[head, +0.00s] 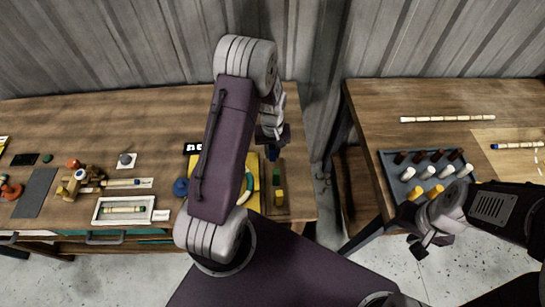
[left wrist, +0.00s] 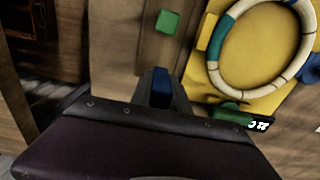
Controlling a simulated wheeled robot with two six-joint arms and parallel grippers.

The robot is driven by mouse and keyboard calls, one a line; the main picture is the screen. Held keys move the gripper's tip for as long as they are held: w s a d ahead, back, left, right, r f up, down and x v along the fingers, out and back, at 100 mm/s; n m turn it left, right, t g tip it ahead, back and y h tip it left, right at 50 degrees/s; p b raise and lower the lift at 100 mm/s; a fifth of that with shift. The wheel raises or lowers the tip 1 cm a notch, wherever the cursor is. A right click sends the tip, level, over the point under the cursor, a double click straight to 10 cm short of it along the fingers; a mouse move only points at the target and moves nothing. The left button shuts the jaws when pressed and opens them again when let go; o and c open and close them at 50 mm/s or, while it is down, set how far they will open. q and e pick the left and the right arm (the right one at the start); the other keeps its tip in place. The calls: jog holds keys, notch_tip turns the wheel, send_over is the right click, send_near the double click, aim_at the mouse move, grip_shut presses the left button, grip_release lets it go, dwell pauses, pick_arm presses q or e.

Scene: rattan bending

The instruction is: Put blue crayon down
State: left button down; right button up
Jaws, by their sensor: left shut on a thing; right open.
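The blue crayon (head: 271,153) is a small dark blue block held at the tip of my left gripper (head: 272,138). In the left wrist view the blue crayon (left wrist: 161,87) stands out beyond the dark edge of the gripper (left wrist: 158,104), over or at a narrow wooden tray (left wrist: 158,52). I cannot tell whether it touches the tray. A green crayon (head: 276,176) and a yellow crayon (head: 279,197) are in this tray (head: 271,208); the green crayon also shows in the wrist view (left wrist: 168,22). My right gripper (head: 430,243) is open and empty, beside the right table.
A yellow board (head: 254,200) with a segmented ring (left wrist: 222,80) lies beside the tray. The left table (head: 150,110) holds several small items and a white tray (head: 152,203). A grey rack (head: 388,168) of pegs stands on the right table. A gap separates the tables.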

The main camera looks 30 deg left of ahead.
aim_at(273, 158)
pick_arm(q)
notch_tip(273, 158, down, 4)
jog(key=shift+d+r+p, duration=0.1)
jog(key=shift+r+p, duration=0.05)
jog(key=shift+p, duration=0.3)
jog(key=shift+f, duration=0.25)
jog(key=c, duration=1.3)
grip_release()
jog(key=shift+o, duration=0.2)
jog(key=shift+r, duration=0.1)
